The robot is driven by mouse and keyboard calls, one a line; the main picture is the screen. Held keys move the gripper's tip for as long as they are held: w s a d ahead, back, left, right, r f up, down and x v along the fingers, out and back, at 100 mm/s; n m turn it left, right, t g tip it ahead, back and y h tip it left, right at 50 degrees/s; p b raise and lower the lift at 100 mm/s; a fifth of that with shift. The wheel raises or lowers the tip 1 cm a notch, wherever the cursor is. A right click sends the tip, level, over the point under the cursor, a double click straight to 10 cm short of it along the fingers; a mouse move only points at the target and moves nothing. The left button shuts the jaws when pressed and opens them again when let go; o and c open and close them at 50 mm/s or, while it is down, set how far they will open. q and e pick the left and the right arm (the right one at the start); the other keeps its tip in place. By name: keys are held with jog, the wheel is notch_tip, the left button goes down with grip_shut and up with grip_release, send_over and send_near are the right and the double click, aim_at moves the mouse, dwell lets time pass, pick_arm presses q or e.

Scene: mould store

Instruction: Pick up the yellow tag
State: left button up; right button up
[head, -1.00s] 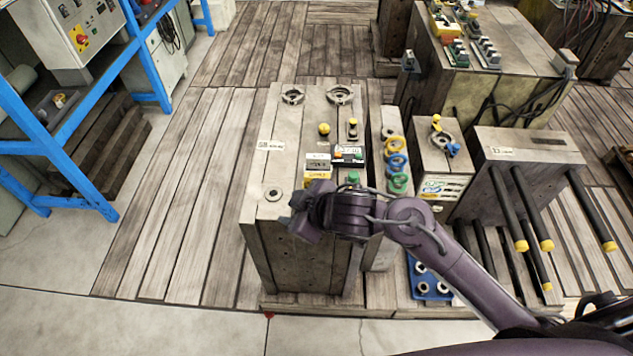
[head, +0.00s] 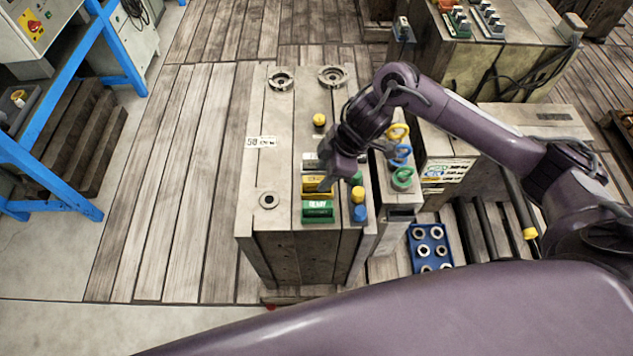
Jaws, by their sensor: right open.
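The yellow tag (head: 314,184) lies on top of the wooden-looking mould block (head: 272,205), between a white tag (head: 310,162) behind it and a green tag (head: 318,210) in front. My right gripper (head: 327,184) points down at the right end of the yellow tag and partly covers it. It is open; whether a finger touches the tag I cannot tell. My left gripper is not in view.
Yellow, green and blue knobs (head: 358,194) stand close to the right of the tags. Coloured rings (head: 402,155) sit on the narrow block beside. A blue tray (head: 430,248) lies lower right. The block's left top is mostly clear.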

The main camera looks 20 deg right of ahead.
aim_at(318, 179)
jog(key=x, duration=0.3)
jog(key=shift+w, duration=0.2)
jog(key=shift+a+f, duration=0.25)
jog(key=shift+f, duration=0.35)
jog(key=c, duration=0.6)
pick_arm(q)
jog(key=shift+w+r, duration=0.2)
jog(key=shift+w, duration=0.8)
pick_arm(e)
jog(key=shift+w, duration=0.1)
grip_shut()
